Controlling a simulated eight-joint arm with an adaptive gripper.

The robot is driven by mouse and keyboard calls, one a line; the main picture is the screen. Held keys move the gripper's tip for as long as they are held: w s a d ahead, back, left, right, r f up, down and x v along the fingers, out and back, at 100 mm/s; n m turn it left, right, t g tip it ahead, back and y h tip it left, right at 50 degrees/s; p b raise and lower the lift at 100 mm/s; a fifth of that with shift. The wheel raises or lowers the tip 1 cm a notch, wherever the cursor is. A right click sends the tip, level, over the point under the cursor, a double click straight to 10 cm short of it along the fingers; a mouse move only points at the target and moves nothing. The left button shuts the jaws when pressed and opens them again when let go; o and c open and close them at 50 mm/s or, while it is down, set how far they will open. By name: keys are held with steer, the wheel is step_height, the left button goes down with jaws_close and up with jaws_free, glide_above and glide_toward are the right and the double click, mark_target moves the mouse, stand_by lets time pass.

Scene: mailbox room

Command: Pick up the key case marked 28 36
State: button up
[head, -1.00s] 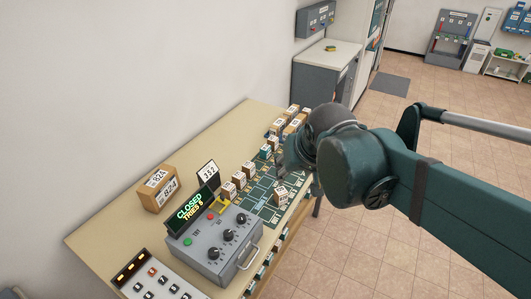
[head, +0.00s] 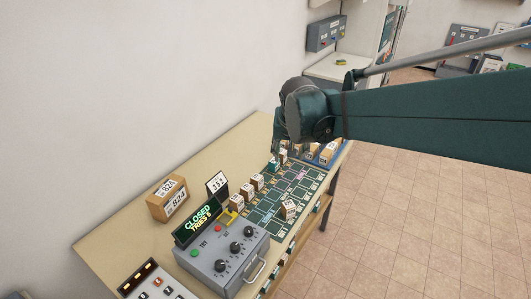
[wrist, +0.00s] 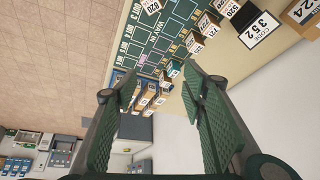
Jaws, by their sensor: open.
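No marking 28 36 is readable in either view, so I cannot tell which piece is that key case. Small labelled boxes (head: 247,192) stand in a row along a green mat (head: 265,215). They also show in the wrist view (wrist: 195,43). A teal piece (head: 274,166) stands at the row's far end, close below my gripper (head: 276,148). A blue tray (head: 331,153) beyond holds several labelled boxes, partly hidden by my arm. In the wrist view, my gripper (wrist: 150,85) is open and empty, with tray boxes (wrist: 151,98) seen between and beyond its fingers.
A grey console (head: 222,262) reading CLOSED, a carton marked 824 (head: 167,199) and a 352 sign (head: 217,184) stand on the beige table (head: 130,222). A lone box (head: 289,208) sits on the mat's right side. The wall borders the table's left; open floor lies right.

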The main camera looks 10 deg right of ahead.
steer(key=w+f+m+g, duration=0.1)
steer(key=w+f, duration=0.2)
steer(key=w, duration=0.4)
steer(key=w+f+m, duration=0.1)
steer(key=w+f, duration=0.3)
steer(key=w, duration=0.3)
steer(key=m+g+h+p, duration=0.1)
steer(key=m+h+p, duration=0.1)
steer(key=m, duration=0.1)
glide_above(274, 162)
steer(key=a, duration=0.1)
step_height(274, 162, down, 14)
steer(key=shift+s+a+f, duration=0.1)
steer(key=shift+a+f, duration=0.05)
steer(key=shift+f+b, duration=0.1)
steer(key=shift+b, duration=0.2)
steer(key=shift+x, duration=1.2)
steer(key=shift+x, duration=2.6)
steer(key=shift+s+a, duration=0.1)
steer(key=shift+a, duration=0.05)
